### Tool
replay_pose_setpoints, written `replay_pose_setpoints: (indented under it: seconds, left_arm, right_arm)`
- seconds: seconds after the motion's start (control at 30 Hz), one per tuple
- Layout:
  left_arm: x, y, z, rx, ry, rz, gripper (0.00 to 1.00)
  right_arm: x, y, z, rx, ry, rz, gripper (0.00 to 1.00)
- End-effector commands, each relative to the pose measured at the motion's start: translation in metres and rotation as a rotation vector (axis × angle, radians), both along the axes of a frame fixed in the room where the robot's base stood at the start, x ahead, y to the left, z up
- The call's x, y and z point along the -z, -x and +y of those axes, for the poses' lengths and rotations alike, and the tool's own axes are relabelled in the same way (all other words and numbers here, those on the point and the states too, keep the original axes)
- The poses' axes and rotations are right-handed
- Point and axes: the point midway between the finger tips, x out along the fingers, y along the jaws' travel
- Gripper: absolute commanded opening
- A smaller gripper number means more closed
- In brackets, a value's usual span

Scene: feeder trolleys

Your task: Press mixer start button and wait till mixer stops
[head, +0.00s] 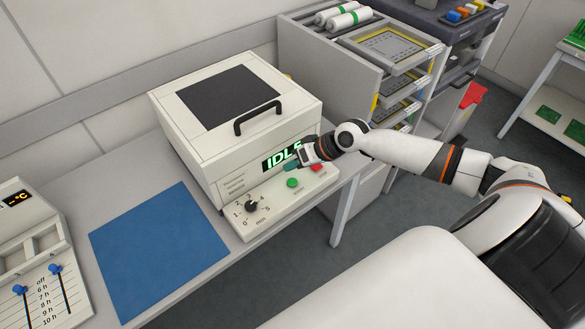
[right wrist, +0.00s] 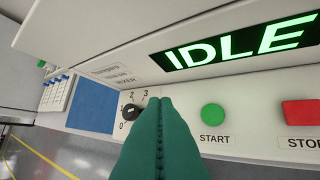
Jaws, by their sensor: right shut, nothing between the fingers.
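The mixer (head: 215,150) is a white box with a dark window in its lid and a black handle; its lid is shut. Its green display (head: 281,157) reads IDLE, as it does in the right wrist view (right wrist: 240,45). The green start button (head: 292,183) and the red stop button (head: 317,168) sit on the front ledge, beside a black dial (head: 251,206) marked in minutes. The start button is labelled START in the right wrist view (right wrist: 213,115). My right gripper (head: 292,166) is shut and empty, above the ledge near the start button, apart from it. My left gripper is not in view.
A blue mat (head: 155,245) lies on the bench left of the mixer. A device with blue sliders (head: 40,265) stands at the far left. A rack of trays (head: 385,60) stands behind on the right, with a red bin (head: 469,100) beyond it.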

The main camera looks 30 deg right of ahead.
Motion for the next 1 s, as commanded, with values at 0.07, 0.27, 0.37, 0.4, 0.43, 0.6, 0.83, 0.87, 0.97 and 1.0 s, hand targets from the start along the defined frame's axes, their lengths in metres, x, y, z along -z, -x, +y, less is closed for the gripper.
replay_pose_setpoints:
  seconds: [0.07,0.27,0.37,0.4,0.43,0.6,0.83,0.87,0.97,1.0]
  left_arm:
    - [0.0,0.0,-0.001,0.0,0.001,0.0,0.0]
    - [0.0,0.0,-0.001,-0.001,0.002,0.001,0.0]
    - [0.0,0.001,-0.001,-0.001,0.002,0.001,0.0]
    - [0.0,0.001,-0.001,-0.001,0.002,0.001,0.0]
    - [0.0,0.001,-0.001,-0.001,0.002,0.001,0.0]
    - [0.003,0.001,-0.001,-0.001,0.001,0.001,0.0]
    - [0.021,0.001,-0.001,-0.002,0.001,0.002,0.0]
    - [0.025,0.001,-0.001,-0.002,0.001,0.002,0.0]
    - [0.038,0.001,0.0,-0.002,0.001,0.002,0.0]
    - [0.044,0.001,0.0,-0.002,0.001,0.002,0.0]
  right_arm:
    - [-0.009,-0.01,-0.016,0.043,-0.012,-0.009,0.0]
    - [-0.015,-0.016,-0.026,0.074,-0.027,-0.014,0.0]
    - [-0.014,-0.016,-0.026,0.073,-0.027,-0.015,0.0]
    - [-0.014,-0.016,-0.026,0.073,-0.027,-0.015,0.0]
    - [-0.014,-0.016,-0.026,0.073,-0.027,-0.015,0.0]
    - [-0.011,-0.016,-0.025,0.072,-0.027,-0.014,0.0]
    - [0.007,-0.016,-0.025,0.073,-0.026,-0.015,0.0]
    - [0.011,-0.016,-0.025,0.073,-0.026,-0.015,0.0]
    - [0.025,-0.016,-0.026,0.072,-0.025,-0.016,0.0]
    - [0.031,-0.016,-0.026,0.072,-0.025,-0.016,0.0]
